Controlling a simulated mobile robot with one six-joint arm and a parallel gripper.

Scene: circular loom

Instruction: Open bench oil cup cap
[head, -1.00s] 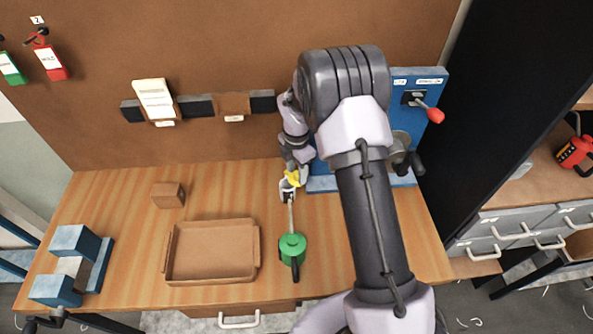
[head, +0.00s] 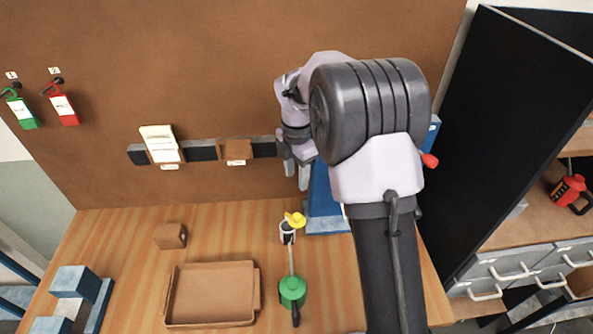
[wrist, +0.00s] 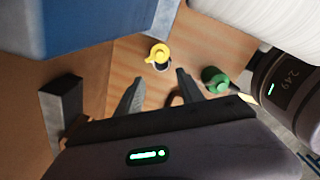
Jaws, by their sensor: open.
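The bench oil cup (head: 287,235) is a small pale cup with a dark top, standing on the wooden bench. Its yellow cap (head: 294,219) sits at the cup's far side and looks tilted up, with the dark mouth showing. In the wrist view the yellow cap (wrist: 158,54) lies ahead of the fingers. My gripper (head: 297,178) is open and empty, above and apart from the cup, in front of the back board. Both fingers also show in the wrist view (wrist: 160,88).
A green oil can (head: 292,288) stands nearer on the bench, its spout pointing at the cup. A brown tray (head: 258,290) and a small brown block (head: 170,236) are to the left. A blue panel (head: 320,205) stands close on the right, partly hidden by my arm.

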